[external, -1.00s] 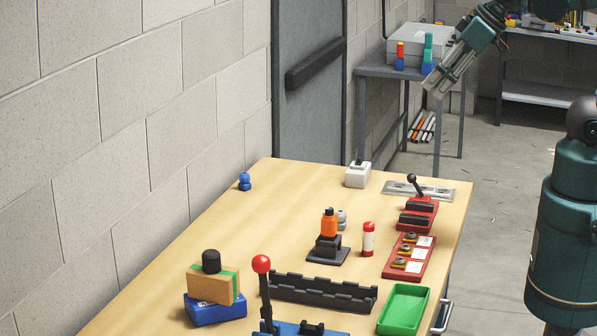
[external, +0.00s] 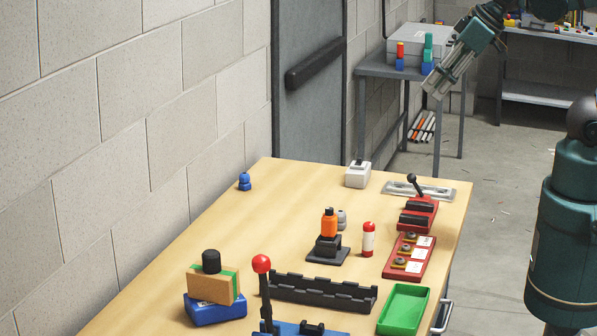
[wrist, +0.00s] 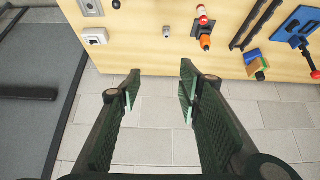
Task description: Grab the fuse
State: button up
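A small upright cylinder with a white body and red ends, which looks like the fuse (external: 368,240), stands on the wooden table between the black stand and the red block with several brass-coloured contacts. It also shows near the top edge of the wrist view (wrist: 203,14). My gripper (external: 433,91) is raised beyond the table's far right side, well apart from the fuse. In the wrist view my gripper (wrist: 160,88) has its two fingers spread, with nothing between them.
An orange-topped piece on a black stand (external: 328,247) and a grey knob (external: 342,218) stand close left of the fuse. A black rack (external: 322,291), green tray (external: 404,309) and red lever switch (external: 417,214) surround it. The table's far left is mostly clear.

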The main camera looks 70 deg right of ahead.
jog(key=n+g+b, duration=0.7)
jog(key=n+b, duration=0.1)
jog(key=n, duration=1.1)
send_over(368, 237)
jog(key=d, duration=0.2)
jog(key=f, duration=2.7)
jog(key=shift+w+a+f, duration=0.15)
jog(key=shift+a+f, duration=0.05)
jog(key=shift+f, duration=0.15)
jog(key=shift+a+f, duration=0.2)
jog(key=shift+f, duration=0.35)
jog(key=shift+f, duration=0.15)
jog(key=shift+f, duration=1.15)
jog(key=shift+d+f, duration=0.1)
jog(key=shift+f, duration=2.5)
